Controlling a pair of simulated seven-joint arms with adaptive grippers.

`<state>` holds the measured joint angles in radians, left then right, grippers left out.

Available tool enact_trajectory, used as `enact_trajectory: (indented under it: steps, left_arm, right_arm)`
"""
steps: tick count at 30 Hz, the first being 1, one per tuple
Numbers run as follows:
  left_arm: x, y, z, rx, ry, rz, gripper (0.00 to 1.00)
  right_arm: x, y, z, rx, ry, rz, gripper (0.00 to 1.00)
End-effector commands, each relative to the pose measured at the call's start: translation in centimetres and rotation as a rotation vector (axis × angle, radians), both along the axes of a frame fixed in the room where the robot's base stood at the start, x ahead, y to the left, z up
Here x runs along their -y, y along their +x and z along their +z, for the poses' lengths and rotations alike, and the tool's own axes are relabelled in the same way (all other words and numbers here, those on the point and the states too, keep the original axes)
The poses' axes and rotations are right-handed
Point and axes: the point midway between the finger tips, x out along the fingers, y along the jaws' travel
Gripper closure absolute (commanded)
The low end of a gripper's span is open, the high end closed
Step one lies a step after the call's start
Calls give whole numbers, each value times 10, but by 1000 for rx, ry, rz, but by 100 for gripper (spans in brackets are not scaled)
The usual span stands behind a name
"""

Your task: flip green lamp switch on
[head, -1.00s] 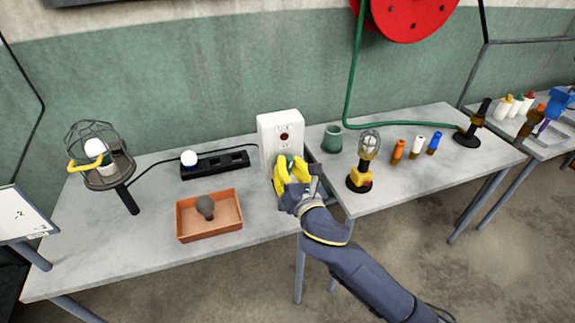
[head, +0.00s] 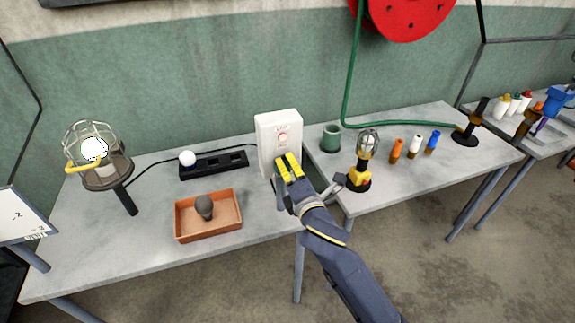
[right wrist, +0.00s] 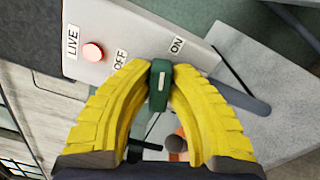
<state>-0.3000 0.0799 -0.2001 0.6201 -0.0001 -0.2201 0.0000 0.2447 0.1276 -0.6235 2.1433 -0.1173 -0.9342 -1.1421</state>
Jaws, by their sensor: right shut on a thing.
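The white switch box (head: 266,136) stands upright on the left table against the wall. Its green switch knob (right wrist: 160,84) shows in the right wrist view, with OFF and ON labels beyond it. My right gripper (head: 288,166) is at the box's front, and its yellow fingers are shut on the knob from both sides; it also shows in the right wrist view (right wrist: 160,90). The knob is hidden in the head view. The box's round indicator (right wrist: 93,52) glows pinkish red beside the LIVE label. The caged lamp (head: 95,149) at the left shines bright white. My left gripper is out of view.
A black power strip (head: 213,165) and an orange tray (head: 209,232) with a grey bulb lie left of the box. A yellow-based caged lamp (head: 358,178) and a green cup (head: 331,138) stand close on the right table. The left table's front is mostly clear.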

Motion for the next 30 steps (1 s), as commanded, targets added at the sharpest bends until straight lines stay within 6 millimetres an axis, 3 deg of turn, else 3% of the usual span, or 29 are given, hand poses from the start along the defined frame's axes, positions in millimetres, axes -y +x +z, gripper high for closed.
enact_trajectory:
  steps: [13, 30]
  left_arm:
    - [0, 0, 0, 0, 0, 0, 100]
    - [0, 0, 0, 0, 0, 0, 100]
  right_arm:
    - [1, 0, -1, -88, 262, -1, 100]
    - [0, 0, -2, -110, 330, 0, 100]
